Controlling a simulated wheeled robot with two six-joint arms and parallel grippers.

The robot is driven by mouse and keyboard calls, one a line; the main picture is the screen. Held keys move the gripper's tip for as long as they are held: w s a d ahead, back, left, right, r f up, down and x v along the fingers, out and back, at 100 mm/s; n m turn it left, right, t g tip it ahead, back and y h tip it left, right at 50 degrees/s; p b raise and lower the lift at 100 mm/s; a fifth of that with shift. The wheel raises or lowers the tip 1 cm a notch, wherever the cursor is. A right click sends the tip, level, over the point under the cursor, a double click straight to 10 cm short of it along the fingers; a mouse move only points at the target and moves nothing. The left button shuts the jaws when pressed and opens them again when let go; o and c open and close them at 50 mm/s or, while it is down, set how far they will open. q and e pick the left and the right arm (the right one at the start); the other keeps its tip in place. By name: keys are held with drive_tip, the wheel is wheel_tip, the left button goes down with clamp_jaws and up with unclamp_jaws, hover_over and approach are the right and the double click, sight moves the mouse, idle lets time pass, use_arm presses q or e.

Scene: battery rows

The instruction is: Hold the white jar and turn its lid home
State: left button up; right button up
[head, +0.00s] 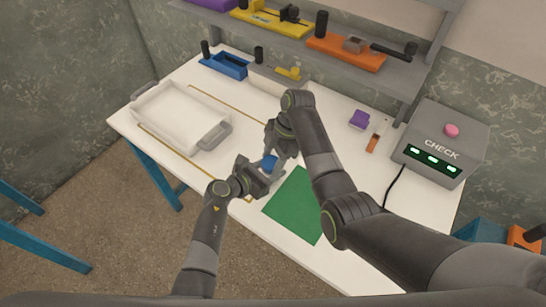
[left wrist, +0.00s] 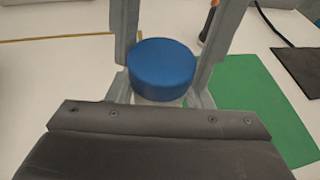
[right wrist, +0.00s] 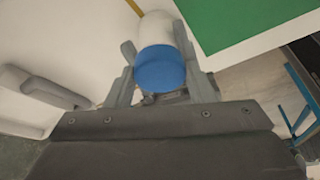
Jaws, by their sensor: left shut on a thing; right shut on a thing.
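The white jar (right wrist: 156,30) shows in the right wrist view beyond its blue lid (right wrist: 160,70). The lid also shows between the arms in the head view (head: 269,162) and from the side in the left wrist view (left wrist: 162,68). A strip of white jar shows under it there. My left gripper (head: 264,174) is shut on the jar below the lid. My right gripper (head: 277,152) is shut on the blue lid, its fingers on either side. I cannot tell how far down the lid sits; the fingers hide much of the jar.
A green mat (head: 300,206) lies to the right of the grippers. A white tray (head: 178,108) with grey handles stands at left. The grey CHECK box (head: 440,143) and a purple block (head: 360,118) are at right. A shelf (head: 285,45) runs along the back.

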use_arm(q)
drive_tip(key=shift+d+r, duration=0.15)
drive_tip(key=shift+d, duration=0.05)
use_arm(e)
drive_tip(key=shift+s+d+f, duration=0.15)
drive_tip(key=shift+f, duration=0.3)
drive_tip(key=shift+r, duration=0.1)
use_arm(q)
drive_tip(key=shift+a, duration=0.1)
use_arm(e)
drive_tip(key=shift+r+h, duration=0.3)
use_arm(q)
drive_tip(key=shift+w, duration=0.1)
use_arm(e)
drive_tip(key=shift+r, duration=0.1)
drive_tip(key=shift+w+r, duration=0.2)
drive_tip(key=shift+r, duration=0.15)
idle(0.3)
drive_tip(key=shift+f, duration=0.45)
